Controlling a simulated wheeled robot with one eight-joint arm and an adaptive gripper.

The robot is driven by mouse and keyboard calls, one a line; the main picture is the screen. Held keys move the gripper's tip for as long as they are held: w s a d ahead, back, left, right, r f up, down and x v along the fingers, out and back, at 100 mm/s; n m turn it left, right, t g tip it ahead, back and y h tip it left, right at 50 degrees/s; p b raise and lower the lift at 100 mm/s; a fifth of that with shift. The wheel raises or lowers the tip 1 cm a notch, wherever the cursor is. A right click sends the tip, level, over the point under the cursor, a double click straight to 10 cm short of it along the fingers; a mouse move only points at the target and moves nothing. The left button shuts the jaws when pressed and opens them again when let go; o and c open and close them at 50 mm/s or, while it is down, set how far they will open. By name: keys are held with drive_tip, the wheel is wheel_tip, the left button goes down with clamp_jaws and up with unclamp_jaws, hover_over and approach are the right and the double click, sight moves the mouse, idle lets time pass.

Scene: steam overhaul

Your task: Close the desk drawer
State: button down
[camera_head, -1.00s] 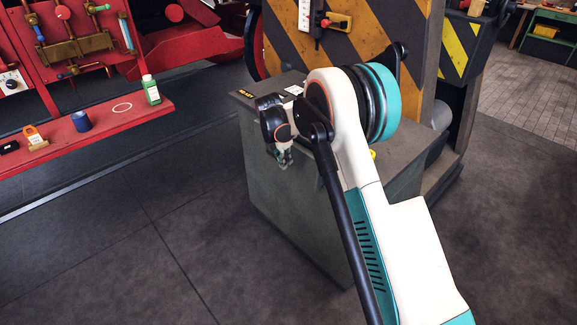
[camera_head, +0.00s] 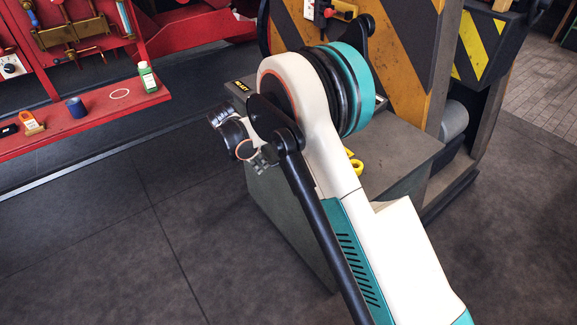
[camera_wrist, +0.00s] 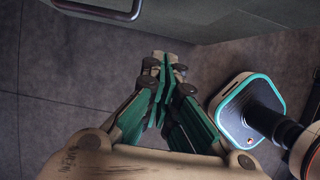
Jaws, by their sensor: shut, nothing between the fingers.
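The grey-green desk (camera_head: 395,158) stands in the middle of the head view, with my arm across much of it. In the wrist view, a metal bar handle (camera_wrist: 136,8) and part of a grey front panel (camera_wrist: 200,22) show along the top edge. How far the drawer stands out cannot be told. My gripper (camera_head: 262,162) is beside the desk's left side in the head view, low under my wrist. In the wrist view my gripper (camera_wrist: 165,62) has its fingers together and empty, below the panel and apart from the handle.
A yellow tape roll (camera_head: 355,163) lies on the desk top. A red bench (camera_head: 75,120) with a green bottle (camera_head: 148,77) and a blue cup (camera_head: 76,107) is at the left. A yellow-black striped machine (camera_head: 400,50) stands behind the desk. The floor at left is clear.

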sight(290, 168)
drive_tip(key=w+d+f+b, duration=0.4)
drive_tip(key=d+f, duration=0.2)
drive_tip(key=f, duration=0.3)
drive_tip(key=shift+d, duration=0.15)
drive_tip(key=shift+w+f, duration=0.1)
drive_tip(key=shift+w, duration=0.05)
drive_tip(key=w+d, duration=0.2)
drive_tip(key=d, duration=0.2)
drive_tip(key=shift+w+d+b, duration=0.1)
drive_tip(key=shift+w+b, duration=0.2)
drive_tip(key=shift+w, duration=0.1)
drive_tip(key=s+a+r+p, duration=0.2)
drive_tip(key=s+a+r, duration=0.2)
drive_tip(key=r, duration=0.5)
drive_tip(key=a, duration=0.2)
drive_tip(key=shift+s+a+r+p, duration=0.15)
drive_tip(key=shift+s+a+p, duration=0.1)
drive_tip(key=shift+a+p, duration=0.15)
